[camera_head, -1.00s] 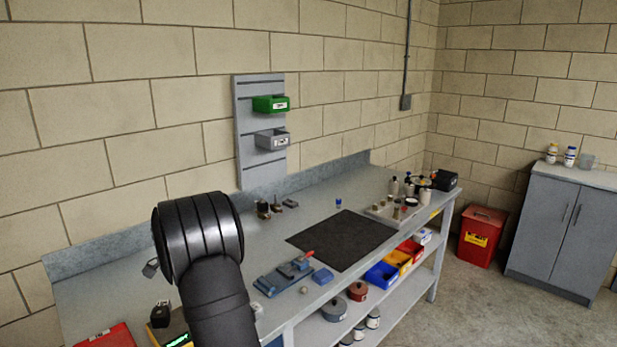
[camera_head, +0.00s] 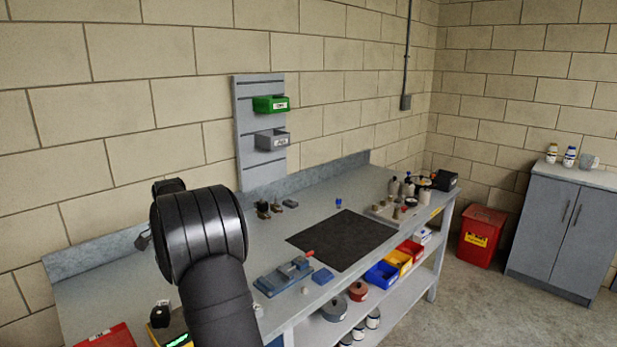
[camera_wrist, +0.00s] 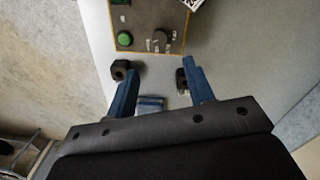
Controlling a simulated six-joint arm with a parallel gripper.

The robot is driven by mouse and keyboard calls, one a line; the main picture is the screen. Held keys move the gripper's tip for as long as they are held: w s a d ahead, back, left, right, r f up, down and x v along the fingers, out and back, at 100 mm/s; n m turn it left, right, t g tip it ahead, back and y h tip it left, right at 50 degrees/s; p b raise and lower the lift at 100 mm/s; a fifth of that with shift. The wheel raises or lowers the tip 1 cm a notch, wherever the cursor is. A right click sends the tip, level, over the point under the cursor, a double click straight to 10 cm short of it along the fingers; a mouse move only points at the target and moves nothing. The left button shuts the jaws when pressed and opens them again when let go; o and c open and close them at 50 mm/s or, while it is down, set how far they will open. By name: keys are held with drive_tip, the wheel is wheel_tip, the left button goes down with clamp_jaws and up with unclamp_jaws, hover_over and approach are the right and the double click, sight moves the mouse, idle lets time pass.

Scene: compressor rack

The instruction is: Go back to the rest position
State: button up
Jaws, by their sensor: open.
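My gripper (camera_wrist: 161,72) shows in the wrist view as two blue fingers spread apart, with nothing held between them. Below and beyond the fingers lie the pale bench top and a brown control box (camera_wrist: 150,25) with a green button and a dark knob. A small black part (camera_wrist: 121,69) sits by the left fingertip, and another dark part (camera_wrist: 181,78) is partly hidden by the right finger. I cannot tell if either touches a finger. In the head view my dark arm hides the gripper.
The workbench (camera_head: 260,232) runs along the block wall. It carries a black mat (camera_head: 342,239), a blue fixture (camera_head: 283,278), small bottles and a red container (camera_head: 103,338) at the near left. A wall rack (camera_head: 246,140) holds green and grey bins.

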drive_tip(key=f, duration=1)
drive_tip(key=shift+s+d+f, duration=0.1)
drive_tip(key=shift+d+f, duration=0.1)
drive_tip(key=shift+f, duration=0.5)
drive_tip(key=n, duration=0.4)
drive_tip(key=shift+r, duration=0.1)
drive_tip(key=n, duration=0.9)
drive_tip(key=shift+n, duration=0.4)
drive_tip(key=shift+n+t, duration=0.3)
drive_tip(key=shift+n, duration=1.8)
